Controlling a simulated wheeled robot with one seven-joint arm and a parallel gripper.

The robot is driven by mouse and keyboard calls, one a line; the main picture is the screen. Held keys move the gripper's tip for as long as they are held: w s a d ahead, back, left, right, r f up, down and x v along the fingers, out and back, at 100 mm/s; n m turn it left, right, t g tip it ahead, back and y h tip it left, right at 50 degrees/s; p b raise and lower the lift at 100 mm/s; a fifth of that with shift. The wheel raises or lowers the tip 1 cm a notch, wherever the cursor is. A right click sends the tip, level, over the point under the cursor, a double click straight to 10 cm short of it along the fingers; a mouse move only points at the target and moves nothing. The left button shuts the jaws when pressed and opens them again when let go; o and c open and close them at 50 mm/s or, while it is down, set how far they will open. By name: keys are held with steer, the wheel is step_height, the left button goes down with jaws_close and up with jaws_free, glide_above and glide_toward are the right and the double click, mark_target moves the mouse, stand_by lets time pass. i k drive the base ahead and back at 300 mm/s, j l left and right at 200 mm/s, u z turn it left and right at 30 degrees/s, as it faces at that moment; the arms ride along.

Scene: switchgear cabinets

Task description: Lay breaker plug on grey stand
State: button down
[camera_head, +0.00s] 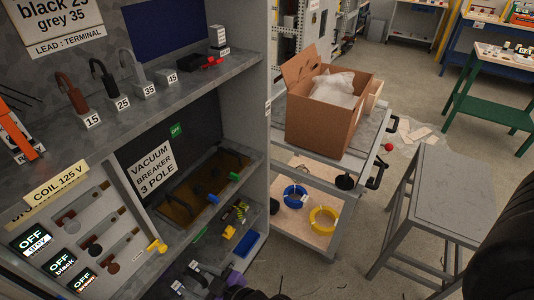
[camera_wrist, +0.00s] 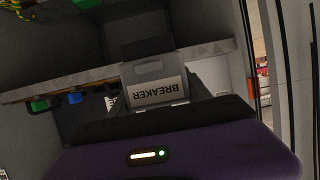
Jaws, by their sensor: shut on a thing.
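The breaker plug (camera_wrist: 152,72) is a grey block with a white label reading BREAKER, seen upside down in the wrist view. My gripper (camera_wrist: 156,97) is shut on it, with the dark fingers partly hidden behind the purple gripper body. In the head view only a purple part of my gripper shows at the bottom edge, low in front of the cabinet; the plug is not clear there. The grey stand (camera_head: 455,185) is a square-topped stool on the floor at the right of the head view. Its visible top is bare, and it is well apart from my gripper.
The open cabinet on the left has an upper shelf (camera_head: 190,88) with numbered hooks and a lower compartment. A grey cart (camera_head: 350,165) with a cardboard box (camera_head: 325,120) stands between cabinet and stand. A green table (camera_head: 495,100) is behind. Floor lies between cart and stand.

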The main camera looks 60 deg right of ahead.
mark_target(455, 199)
steer(key=i+j+z, duration=0.1)
steer(key=j+z, duration=0.45)
steer(key=j, duration=0.15)
steer(key=l+z, duration=0.2)
steer(key=z, duration=1.3)
steer(key=i+l, duration=0.2)
steer(key=i, duration=0.15)
